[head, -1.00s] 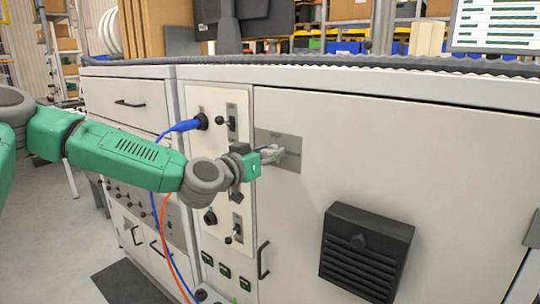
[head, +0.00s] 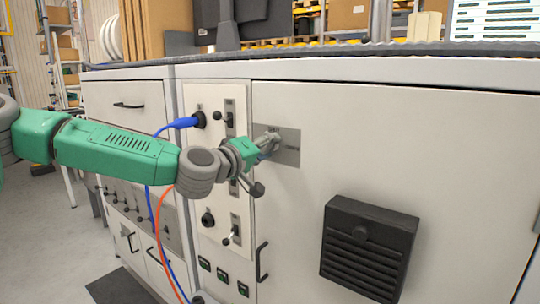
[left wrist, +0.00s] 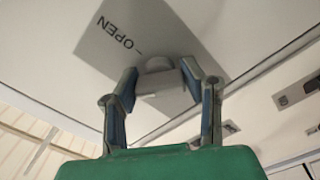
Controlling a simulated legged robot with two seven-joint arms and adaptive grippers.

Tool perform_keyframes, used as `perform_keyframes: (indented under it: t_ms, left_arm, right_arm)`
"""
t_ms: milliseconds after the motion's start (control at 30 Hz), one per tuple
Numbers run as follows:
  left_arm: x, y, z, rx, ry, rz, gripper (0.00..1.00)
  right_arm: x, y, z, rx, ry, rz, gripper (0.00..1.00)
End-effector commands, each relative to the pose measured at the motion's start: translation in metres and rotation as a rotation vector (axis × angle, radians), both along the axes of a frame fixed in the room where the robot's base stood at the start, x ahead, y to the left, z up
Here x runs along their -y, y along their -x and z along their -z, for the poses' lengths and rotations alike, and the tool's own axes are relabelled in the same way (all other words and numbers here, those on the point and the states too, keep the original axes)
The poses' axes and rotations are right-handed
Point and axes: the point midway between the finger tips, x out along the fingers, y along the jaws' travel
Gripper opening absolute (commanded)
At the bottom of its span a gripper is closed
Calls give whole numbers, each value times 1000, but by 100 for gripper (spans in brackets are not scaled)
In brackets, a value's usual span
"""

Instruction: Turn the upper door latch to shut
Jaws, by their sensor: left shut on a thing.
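The upper door latch is a small grey part (left wrist: 160,82) on a grey plate (head: 291,147) near the top left of the large white door (head: 300,215). In the left wrist view the plate bears the word OPEN, seen at a slant. My left gripper (head: 272,140) is at the plate, and its two fingers (left wrist: 160,90) are shut on the latch, one on each side. In the head view the gripper hides most of the latch. My right gripper is not in view.
A black vented box (head: 368,248) sticks out from the door, lower right. A black door handle (head: 262,262) is below the gripper. Left of the door is a panel with switches and a blue plug (head: 186,123); blue and orange cables hang behind my arm.

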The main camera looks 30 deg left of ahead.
Motion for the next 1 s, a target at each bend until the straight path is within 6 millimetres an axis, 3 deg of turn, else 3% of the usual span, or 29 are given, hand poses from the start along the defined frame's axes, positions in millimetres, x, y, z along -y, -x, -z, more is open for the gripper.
perform_keyframes:
  t_ms: [500,1000]
  left_arm:
    - [-6,-2,-2,-19,434,-13,8]
    - [-6,-2,-1,-36,596,-14,8]
  right_arm:
    - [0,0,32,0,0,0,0]
    - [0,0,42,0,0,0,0]
